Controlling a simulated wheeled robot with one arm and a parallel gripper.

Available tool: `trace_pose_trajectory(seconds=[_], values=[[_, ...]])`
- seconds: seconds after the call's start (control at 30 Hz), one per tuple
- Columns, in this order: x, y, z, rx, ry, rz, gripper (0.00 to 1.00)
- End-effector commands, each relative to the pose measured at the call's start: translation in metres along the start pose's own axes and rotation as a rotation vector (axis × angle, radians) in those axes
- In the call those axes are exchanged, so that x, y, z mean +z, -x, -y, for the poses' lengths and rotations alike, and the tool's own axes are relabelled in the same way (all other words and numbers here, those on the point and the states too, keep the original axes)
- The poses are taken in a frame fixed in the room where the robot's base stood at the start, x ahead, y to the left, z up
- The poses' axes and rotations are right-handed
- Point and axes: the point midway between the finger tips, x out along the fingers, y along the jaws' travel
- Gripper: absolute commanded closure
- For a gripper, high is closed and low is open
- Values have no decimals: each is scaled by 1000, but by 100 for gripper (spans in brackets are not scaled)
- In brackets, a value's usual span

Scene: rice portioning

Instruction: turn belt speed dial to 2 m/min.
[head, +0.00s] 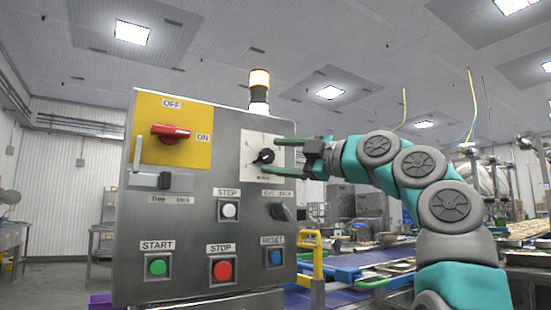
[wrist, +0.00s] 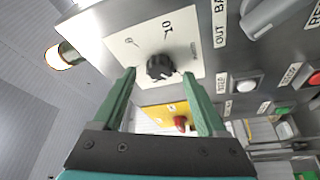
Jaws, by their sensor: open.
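The belt speed dial (head: 263,157) is a small black knob on a white scale plate (head: 252,175) at the upper right of the steel control panel. The wrist view shows the knob (wrist: 160,67) with "0" and "10" legible on its plate (wrist: 118,38). I cannot tell exactly which mark the knob points to. My gripper (head: 279,156) is open, level with the dial, with its green fingers pointing at the panel. In the wrist view my gripper (wrist: 159,74) has one fingertip on either side of the knob. Whether they touch it is unclear.
A blue conveyor (head: 345,297) lies behind.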

Motion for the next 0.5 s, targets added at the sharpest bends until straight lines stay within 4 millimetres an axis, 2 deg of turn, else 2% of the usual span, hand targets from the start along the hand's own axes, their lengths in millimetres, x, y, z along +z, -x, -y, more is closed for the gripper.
trace_pose_trajectory(seconds=[0.3, 0.5], values=[[1, 51, 1, 5, 1, 1, 25], [1, 66, 1, 1, -1, 1, 25]])
